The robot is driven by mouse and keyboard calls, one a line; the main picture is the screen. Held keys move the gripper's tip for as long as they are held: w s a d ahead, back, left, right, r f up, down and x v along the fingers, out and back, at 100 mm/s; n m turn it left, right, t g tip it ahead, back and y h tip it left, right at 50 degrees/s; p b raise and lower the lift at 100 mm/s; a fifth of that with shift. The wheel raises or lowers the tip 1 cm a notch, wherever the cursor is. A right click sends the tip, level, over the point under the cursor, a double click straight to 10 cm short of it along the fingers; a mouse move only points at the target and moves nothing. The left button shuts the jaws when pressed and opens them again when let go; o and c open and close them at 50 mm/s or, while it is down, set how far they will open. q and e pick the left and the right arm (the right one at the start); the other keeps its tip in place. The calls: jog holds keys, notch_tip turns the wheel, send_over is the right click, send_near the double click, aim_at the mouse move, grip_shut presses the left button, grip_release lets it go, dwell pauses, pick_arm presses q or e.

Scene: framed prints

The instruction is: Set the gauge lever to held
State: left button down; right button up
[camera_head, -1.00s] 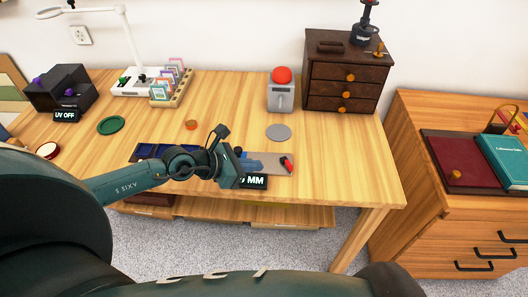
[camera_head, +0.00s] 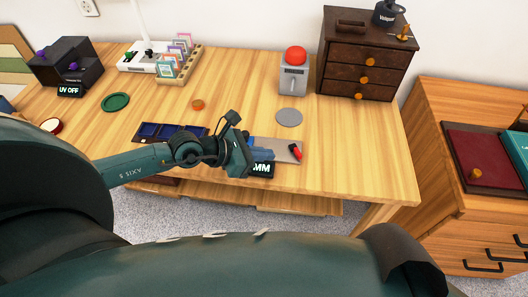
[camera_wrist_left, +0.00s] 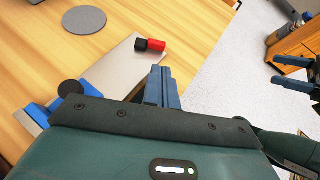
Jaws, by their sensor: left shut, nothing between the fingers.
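The gauge is a grey plate (camera_head: 284,145) near the table's front edge, with a black display reading "MM" (camera_head: 264,169) in front, partly covered. Its small red and black lever (camera_head: 295,152) lies at the plate's right end; it also shows in the left wrist view (camera_wrist_left: 151,45). My left gripper (camera_head: 270,153) is shut and empty over the plate, just left of the lever and apart from it. Its blue fingers (camera_wrist_left: 161,88) point toward the lever in the wrist view. A blue part (camera_wrist_left: 38,113) shows at the plate's left. What seems my right gripper (camera_wrist_left: 294,72) is open at the wrist view's right edge.
A dark blue sectioned tray (camera_head: 165,131) lies left of the gauge. A grey disc (camera_head: 289,117) and a grey box with a red button (camera_head: 294,76) stand behind it. A dark drawer chest (camera_head: 366,55) is at the back right. The table right of the lever is clear.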

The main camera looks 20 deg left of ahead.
aim_at(297, 156)
pick_arm(q)
jog(key=x, duration=0.7)
jog(key=shift+w, duration=0.15)
pick_arm(e)
jog(key=shift+w, duration=0.15)
jog(key=shift+w, duration=0.1)
